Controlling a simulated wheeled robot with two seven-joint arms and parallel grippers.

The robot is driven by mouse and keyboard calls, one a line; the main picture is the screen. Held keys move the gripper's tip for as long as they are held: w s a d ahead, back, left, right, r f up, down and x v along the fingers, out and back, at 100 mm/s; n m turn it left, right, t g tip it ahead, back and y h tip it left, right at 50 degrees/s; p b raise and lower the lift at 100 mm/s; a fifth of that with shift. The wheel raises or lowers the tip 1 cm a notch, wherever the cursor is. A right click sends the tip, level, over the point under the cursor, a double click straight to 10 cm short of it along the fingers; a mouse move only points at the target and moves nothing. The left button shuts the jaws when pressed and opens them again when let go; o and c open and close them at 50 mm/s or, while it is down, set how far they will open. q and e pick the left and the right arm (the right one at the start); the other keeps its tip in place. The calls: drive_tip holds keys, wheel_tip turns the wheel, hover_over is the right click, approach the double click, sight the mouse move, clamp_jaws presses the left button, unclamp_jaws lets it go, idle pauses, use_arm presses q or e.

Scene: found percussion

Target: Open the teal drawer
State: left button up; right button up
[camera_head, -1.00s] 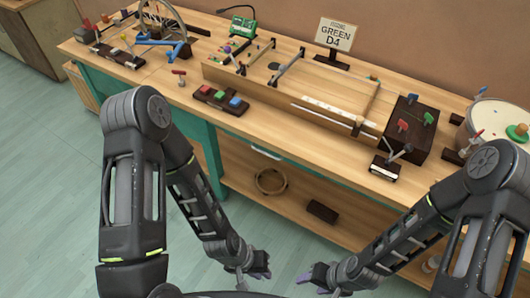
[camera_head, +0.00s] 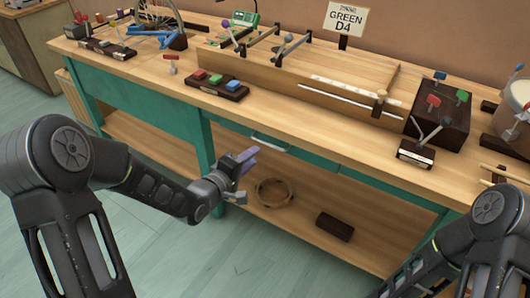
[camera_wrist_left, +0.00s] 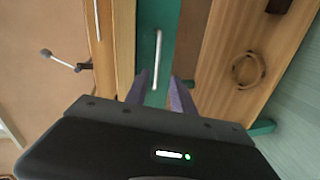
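The teal drawer (camera_head: 300,156) is set in the teal apron under the workbench top, and its front looks flush, so it appears shut. Its silver bar handle (camera_head: 268,142) is in the middle of the front. My left gripper (camera_head: 251,161) is in front of the bench, just below and left of the handle, with purple fingers. In the left wrist view the fingers of my left gripper (camera_wrist_left: 160,80) are apart and empty.
The workbench top (camera_head: 290,125) overhangs the drawer. Below are a lower shelf (camera_head: 300,220), a round wooden ring (camera_head: 273,192) and a dark block (camera_head: 334,227). A teal leg (camera_head: 198,150) stands left of the drawer. A block with coloured buttons (camera_head: 217,87) sits above.

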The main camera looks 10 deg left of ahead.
sight(267, 144)
use_arm(q)
drive_tip(key=shift+r+n, duration=0.25)
drive_tip(key=shift+n, duration=0.45)
drive_tip(key=shift+w+d, duration=0.1)
drive_tip(key=x, duration=0.7)
drive_tip(key=shift+w+d+b, duration=0.1)
drive_tip(key=shift+w+b, duration=0.2)
drive_tip(key=shift+b, duration=0.1)
drive_tip(key=shift+c, duration=0.4)
clamp_jaws()
drive_tip(key=shift+f, duration=0.1)
